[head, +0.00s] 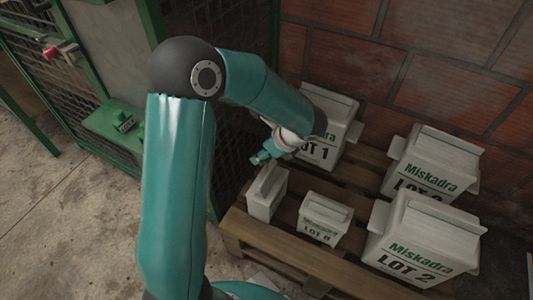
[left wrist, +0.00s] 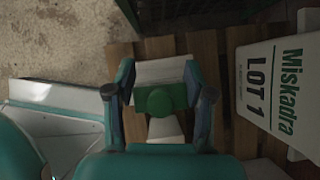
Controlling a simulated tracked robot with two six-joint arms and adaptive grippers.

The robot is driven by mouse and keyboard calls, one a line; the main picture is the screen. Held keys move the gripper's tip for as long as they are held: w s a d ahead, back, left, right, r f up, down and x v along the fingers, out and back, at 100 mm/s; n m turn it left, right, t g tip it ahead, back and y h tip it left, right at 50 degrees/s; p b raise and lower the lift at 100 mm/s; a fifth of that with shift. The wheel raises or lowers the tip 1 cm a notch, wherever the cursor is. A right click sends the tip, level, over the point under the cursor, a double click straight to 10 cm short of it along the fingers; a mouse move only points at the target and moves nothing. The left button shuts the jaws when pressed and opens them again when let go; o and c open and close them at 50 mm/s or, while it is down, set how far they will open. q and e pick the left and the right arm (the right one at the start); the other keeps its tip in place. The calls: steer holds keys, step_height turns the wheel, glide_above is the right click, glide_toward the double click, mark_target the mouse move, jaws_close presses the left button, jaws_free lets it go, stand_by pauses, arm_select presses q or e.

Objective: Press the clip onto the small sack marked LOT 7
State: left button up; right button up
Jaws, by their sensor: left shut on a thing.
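My left gripper (head: 262,157) hangs above the small sack (head: 266,192) at the left front of the pallet. That sack stands upright; no marking shows on its visible sides in the head view, so I cannot read its lot. In the left wrist view my left gripper (left wrist: 160,82) is shut on the green clip (left wrist: 160,101), its round knob towards the camera. A pale sack top (left wrist: 166,71) lies beyond the clip; I cannot tell whether they touch. My right gripper is out of view.
Another small sack (head: 323,218), its lot number hard to read, stands just right. Larger sacks LOT 1 (head: 335,122), LOT 2 (head: 418,245) and one more (head: 432,165) share the wooden pallet (head: 290,252). A brick wall is behind; a green mesh cage stands left.

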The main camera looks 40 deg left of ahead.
arm_select(q)
steer(key=shift+f+b, duration=1.9)
steer(key=shift+f, duration=0.3)
steer(key=shift+f+b, duration=0.3)
steer(key=shift+f, duration=0.25)
steer(key=shift+s+r, duration=0.1)
steer(key=shift+f+b, duration=0.85)
steer(key=shift+f, duration=0.65)
steer(key=o, duration=1)
steer(key=o, duration=0.3)
steer(key=shift+o, duration=0.2)
